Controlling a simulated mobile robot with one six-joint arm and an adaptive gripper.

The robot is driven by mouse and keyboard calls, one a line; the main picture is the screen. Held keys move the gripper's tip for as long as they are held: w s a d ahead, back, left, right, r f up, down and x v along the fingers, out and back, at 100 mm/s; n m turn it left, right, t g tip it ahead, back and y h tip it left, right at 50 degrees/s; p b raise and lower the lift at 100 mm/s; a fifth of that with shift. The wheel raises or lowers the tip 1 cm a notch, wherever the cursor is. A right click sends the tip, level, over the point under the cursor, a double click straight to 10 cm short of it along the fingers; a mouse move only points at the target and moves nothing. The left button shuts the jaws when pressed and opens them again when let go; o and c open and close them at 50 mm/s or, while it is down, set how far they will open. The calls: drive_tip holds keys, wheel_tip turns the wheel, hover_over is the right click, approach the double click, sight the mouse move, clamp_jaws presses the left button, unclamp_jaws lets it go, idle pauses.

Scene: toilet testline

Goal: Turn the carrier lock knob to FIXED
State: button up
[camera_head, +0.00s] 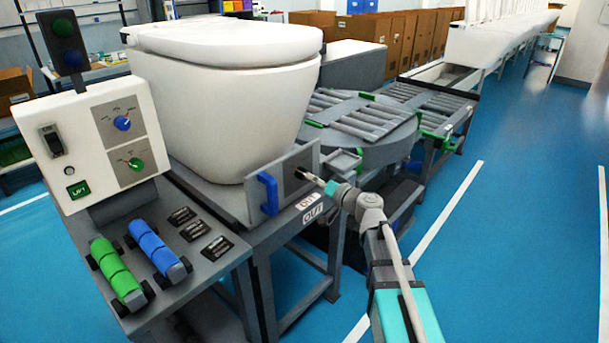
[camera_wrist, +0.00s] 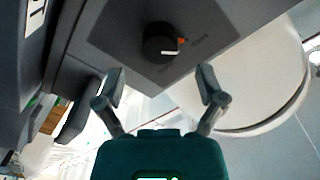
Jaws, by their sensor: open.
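The carrier lock knob (camera_wrist: 158,43) is a round black knob on a dark grey plate (camera_wrist: 118,30) in the wrist view. Its white pointer line points toward the picture's right, just beside a small orange mark. Faint lettering lies around it, too blurred to read. My gripper (camera_wrist: 160,78) is open and empty, its two fingers spread to either side, short of the knob and apart from it. In the head view my gripper (camera_head: 318,181) is close in front of the upright grey plate (camera_head: 283,180) on the station's side; the knob is too small to make out there.
A white toilet (camera_head: 225,110) sits on the carrier behind the plate. A blue handle (camera_head: 268,193) stands left of my gripper. A control panel (camera_head: 108,140) with blue and green knobs is further left. A roller turntable (camera_head: 360,120) is behind; open blue floor lies right.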

sight(305, 174)
drive_tip(key=shift+x, duration=2.25)
drive_tip(key=c, duration=1.1)
drive_tip(key=shift+c, duration=0.2)
